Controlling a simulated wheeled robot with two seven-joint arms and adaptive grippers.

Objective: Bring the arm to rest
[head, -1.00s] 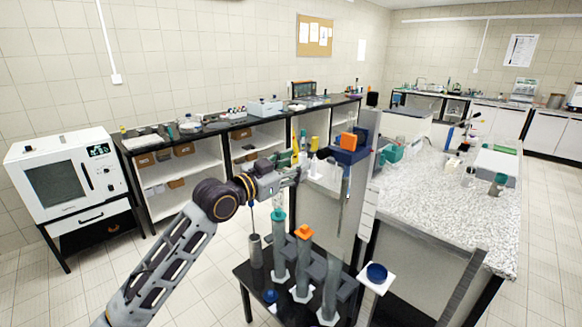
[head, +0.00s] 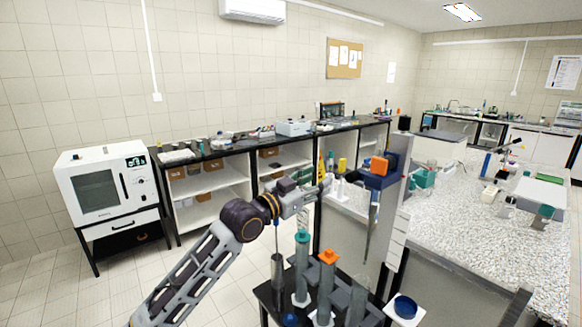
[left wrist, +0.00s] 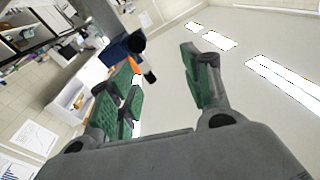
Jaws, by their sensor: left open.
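My left arm comes in from the lower left in the head view, and its gripper (head: 326,184) is stretched out level above the dark stand of cylinders. In the left wrist view the green-padded fingers (left wrist: 165,90) are apart with nothing between them. Beyond them in that view are a dark blue holder (left wrist: 120,50) with an orange part, and the ceiling. My right gripper is not in view.
Just below the gripper stand tall grey cylinders with a teal cap (head: 302,237) and an orange cap (head: 328,257). A blue-and-orange device (head: 378,168) on a post is close to its right. A speckled bench (head: 470,235) lies further right.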

